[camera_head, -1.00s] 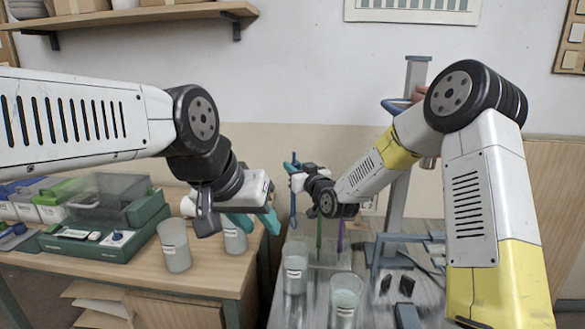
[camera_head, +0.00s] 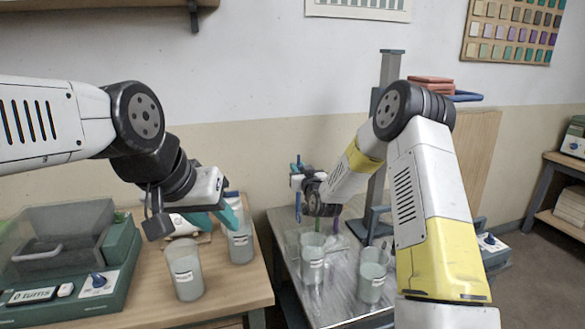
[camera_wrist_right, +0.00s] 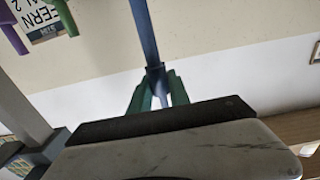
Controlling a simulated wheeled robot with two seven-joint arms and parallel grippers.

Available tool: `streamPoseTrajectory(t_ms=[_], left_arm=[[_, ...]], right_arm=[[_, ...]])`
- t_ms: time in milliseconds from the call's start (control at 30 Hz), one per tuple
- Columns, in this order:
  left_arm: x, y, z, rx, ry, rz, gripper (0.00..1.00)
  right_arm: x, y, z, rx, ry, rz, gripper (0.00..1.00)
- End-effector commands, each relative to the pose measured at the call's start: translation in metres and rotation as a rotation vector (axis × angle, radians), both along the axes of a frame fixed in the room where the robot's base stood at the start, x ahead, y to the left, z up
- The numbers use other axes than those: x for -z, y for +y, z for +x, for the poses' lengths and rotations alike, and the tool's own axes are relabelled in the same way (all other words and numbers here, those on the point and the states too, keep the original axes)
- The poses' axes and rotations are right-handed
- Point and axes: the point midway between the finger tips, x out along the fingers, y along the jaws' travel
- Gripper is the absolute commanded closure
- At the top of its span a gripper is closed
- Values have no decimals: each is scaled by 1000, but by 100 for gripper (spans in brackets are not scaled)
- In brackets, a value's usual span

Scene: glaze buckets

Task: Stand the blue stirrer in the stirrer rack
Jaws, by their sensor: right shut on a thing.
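My right gripper (camera_head: 297,181) is shut on the blue stirrer (camera_head: 298,207), which hangs upright below it at the left of the right-hand table. In the right wrist view the blue shaft (camera_wrist_right: 144,30) runs between the green fingertips (camera_wrist_right: 158,88). The clear stirrer rack (camera_head: 342,243) is partly hidden behind beakers and my right arm. A green stirrer (camera_head: 317,223) and a purple stirrer (camera_head: 336,225) stand at it, just right of the blue one. Whether the blue stirrer touches the rack cannot be told. My left gripper (camera_head: 211,218) is open and empty above the left table.
Two beakers (camera_head: 312,262) (camera_head: 372,278) stand in front of the rack. Two more beakers (camera_head: 186,272) (camera_head: 239,245) stand on the left table, near a green machine (camera_head: 75,275). A gap separates the tables. A grey post (camera_head: 380,150) rises behind my right arm.

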Motion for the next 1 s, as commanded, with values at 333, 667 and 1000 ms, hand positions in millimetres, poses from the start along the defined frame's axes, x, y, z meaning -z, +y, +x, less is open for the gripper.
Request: streamPoseTrajectory(t_ms=[333, 667, 1000], left_arm=[[0, 0, 0, 0, 0, 0, 64], [0, 0, 0, 0, 0, 0, 64], [0, 0, 0, 0, 0, 0, 64]], right_arm=[[16, -1, 1, 3, 0, 0, 100], [42, -1, 0, 2, 1, 1, 100], [45, -1, 0, 1, -1, 0, 100]])
